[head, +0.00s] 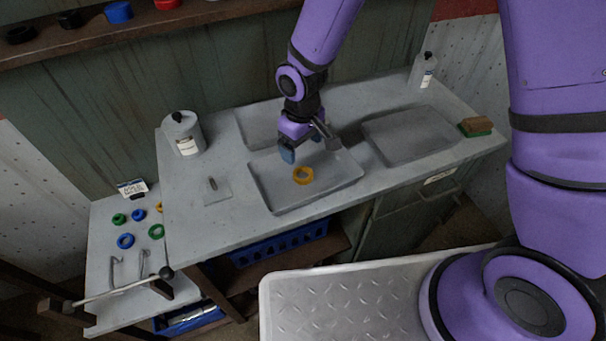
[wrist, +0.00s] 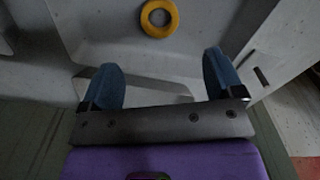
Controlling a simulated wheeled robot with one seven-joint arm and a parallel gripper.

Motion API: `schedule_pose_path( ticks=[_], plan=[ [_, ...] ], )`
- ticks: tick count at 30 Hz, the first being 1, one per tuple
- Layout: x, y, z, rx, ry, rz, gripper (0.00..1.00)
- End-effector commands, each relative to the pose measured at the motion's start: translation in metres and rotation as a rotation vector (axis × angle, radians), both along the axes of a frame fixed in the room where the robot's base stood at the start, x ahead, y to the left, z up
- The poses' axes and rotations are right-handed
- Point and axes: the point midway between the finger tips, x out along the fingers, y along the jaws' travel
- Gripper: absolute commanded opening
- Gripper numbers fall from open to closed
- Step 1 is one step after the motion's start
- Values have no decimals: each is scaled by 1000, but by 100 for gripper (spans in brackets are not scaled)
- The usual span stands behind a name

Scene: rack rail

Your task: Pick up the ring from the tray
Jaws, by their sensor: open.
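A yellow ring (head: 303,175) lies flat in the front grey tray (head: 340,183) on the counter. In the wrist view the ring (wrist: 159,18) is at the top, beyond the fingertips and roughly between them. My gripper (head: 300,150) is above the back part of that tray, behind the ring as the head view shows it. Its two blue fingers (wrist: 163,75) are spread apart with nothing between them. The ring is apart from both fingers.
A second tray (head: 410,135) is at the right, with a brush (head: 475,126) beside it. A grey canister (head: 183,133) stands at the left and a bottle (head: 423,70) at the back right. A lower side table (head: 110,262) holds several coloured rings and hooks.

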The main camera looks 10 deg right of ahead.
Motion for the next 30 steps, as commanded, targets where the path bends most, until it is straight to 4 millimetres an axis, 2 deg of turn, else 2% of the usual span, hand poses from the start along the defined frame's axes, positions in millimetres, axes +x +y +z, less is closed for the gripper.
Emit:
schedule_pose_path(
  ticks=[6,14,24,30],
  plan=[
    [-1,-1,-32,-3,3,0,87],
    [-1,-1,-48,-1,1,-1,87],
    [-3,-2,-90,-3,2,-1,87],
    [-3,-2,-96,-1,-1,-1,87]
  ],
)
